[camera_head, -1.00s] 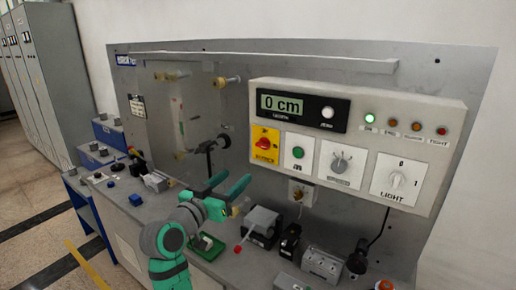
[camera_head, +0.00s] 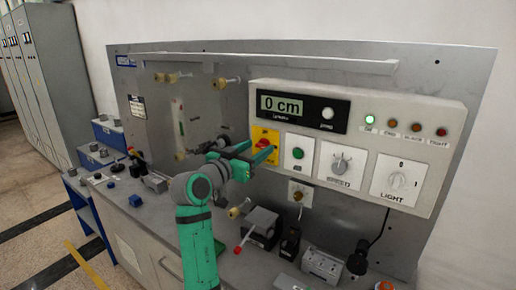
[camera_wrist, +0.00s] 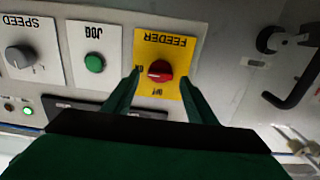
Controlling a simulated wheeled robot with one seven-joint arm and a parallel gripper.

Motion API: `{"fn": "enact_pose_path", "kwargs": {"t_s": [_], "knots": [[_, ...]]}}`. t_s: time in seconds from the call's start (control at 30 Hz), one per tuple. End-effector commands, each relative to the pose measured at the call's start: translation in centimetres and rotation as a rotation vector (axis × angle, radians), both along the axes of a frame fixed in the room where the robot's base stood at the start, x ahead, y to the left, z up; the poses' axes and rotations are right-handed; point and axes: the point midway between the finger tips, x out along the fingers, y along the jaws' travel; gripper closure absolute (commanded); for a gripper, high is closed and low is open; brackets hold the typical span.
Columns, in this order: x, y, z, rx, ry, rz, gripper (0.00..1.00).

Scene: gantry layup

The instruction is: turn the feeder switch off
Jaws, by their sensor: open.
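The feeder switch is a red rotary knob on a yellow plate (camera_head: 263,134) at the left end of the grey control box. In the wrist view the red knob (camera_wrist: 160,71) and its yellow plate (camera_wrist: 172,48) labelled FEEDER appear upside down. The knob's pointer lies roughly sideways, toward the ON mark. My gripper (camera_head: 255,151) is open in front of the plate. In the wrist view my gripper's two green fingers (camera_wrist: 158,88) stand on either side of the knob, with gaps; contact cannot be told. In the head view the gripper partly covers the plate.
Right of the feeder are a green JOG button (camera_head: 298,153), the SPEED knob (camera_head: 340,164) and the LIGHT switch (camera_head: 397,180). The display (camera_head: 303,108) reads 0 cm. A black hooked handle (camera_wrist: 291,92) shows beside the box in the wrist view. Fixtures crowd the bench below.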

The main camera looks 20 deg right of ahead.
Motion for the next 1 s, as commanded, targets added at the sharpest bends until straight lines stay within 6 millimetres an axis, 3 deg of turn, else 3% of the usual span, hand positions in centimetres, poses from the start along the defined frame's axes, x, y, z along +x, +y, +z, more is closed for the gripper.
{"fn": "enact_pose_path", "kwargs": {"t_s": [0.13,0.47,0.63,0.67,1.0], "knots": [[0.67,-0.94,-0.05,0.000,0.001,-0.001,0.48],[0.86,-1.13,-0.04,-0.001,0.001,0.000,0.48],[0.85,-1.11,-0.04,-0.001,0.001,0.000,0.87],[0.85,-1.11,-0.04,-0.001,0.001,0.000,0.90],[0.87,-1.07,-0.03,-0.025,0.032,0.001,0.90]]}}
